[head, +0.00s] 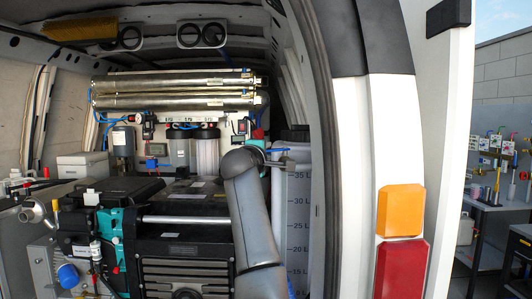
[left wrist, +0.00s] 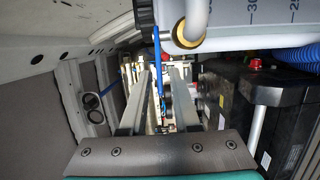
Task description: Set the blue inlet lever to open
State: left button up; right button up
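The blue inlet lever (head: 277,150) shows in the head view as a thin, roughly level blue bar near the top of the white tank. In the left wrist view the blue lever (left wrist: 158,62) is a long narrow strip beside a brass fitting (left wrist: 187,36) on a white pipe. My left gripper (left wrist: 162,72) is open, with its two fingers apart and the lever showing between them in the picture. Whether either finger touches it I cannot tell. In the head view my left gripper (head: 284,163) is small, just under the lever. My right gripper is not in view.
The white tank (head: 299,220) with litre marks stands close by the van's door frame (head: 345,150). Steel membrane tubes (head: 175,90) and filter housings (head: 205,152) are behind. A black machine (head: 185,235) fills the lower left. A blue ribbed hose (left wrist: 297,60) lies right in the wrist view.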

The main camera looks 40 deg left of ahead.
pick_arm(q)
jog(key=shift+o, duration=0.5)
jog(key=shift+s, duration=0.15)
jog(key=b+v, duration=0.2)
jog(key=v, duration=1.3)
jog(key=shift+b, duration=0.35)
jog(key=shift+d, duration=0.1)
